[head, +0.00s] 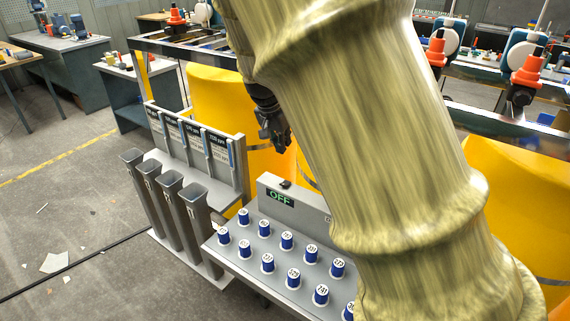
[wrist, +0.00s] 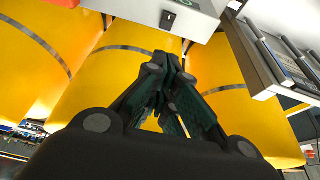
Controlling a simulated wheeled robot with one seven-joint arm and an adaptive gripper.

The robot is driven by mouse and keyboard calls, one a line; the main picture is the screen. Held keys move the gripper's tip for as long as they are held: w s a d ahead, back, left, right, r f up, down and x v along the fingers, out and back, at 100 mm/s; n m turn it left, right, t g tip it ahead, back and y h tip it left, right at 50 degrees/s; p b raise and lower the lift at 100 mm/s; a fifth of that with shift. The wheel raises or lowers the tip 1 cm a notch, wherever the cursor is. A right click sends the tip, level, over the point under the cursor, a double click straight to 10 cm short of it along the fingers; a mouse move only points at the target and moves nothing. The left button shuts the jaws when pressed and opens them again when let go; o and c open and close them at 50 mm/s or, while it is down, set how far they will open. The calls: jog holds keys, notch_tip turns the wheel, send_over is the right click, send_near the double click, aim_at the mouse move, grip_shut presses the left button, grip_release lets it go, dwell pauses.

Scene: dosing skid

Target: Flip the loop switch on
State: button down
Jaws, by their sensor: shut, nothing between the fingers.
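The loop switch (head: 285,184) is a small black rocker on top of a grey panel. A display (head: 280,198) below it reads OFF in green. In the wrist view the switch (wrist: 168,19) sits at the top of the picture, on the pale panel edge (wrist: 200,22). My gripper (head: 276,138) is shut and empty. In the head view it hangs above the switch, apart from it. In the wrist view the closed fingertips (wrist: 167,60) point up toward the switch with a gap between.
Grey tubes (head: 168,200) and a rack with labelled slots (head: 200,145) stand to the left. Yellow drums (head: 215,95) stand behind. My arm hides the panel's right part.

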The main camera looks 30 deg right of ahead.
jog(key=p, duration=0.3)
send_over(288, 182)
jog(key=f, duration=0.9)
jog(key=shift+w+d, duration=0.15)
jog(key=shift+d, duration=0.2)
jog(key=shift+a+f+p, duration=0.25)
jog(key=shift+f, duration=0.4)
jog(key=shift+a+f+p, duration=0.2)
jog(key=shift+f+p, duration=0.05)
jog(key=shift+f, duration=0.35)
jog(key=shift+s+a+f, duration=0.25)
jog(key=shift+f, duration=0.4)
jog(key=shift+a, duration=0.1)
jog(key=shift+s+a+f, duration=0.15)
jog(key=shift+f, duration=0.2)
jog(key=shift+a, duration=0.2)
jog(key=shift+w+d, duration=0.3)
jog(key=shift+d, duration=0.5)
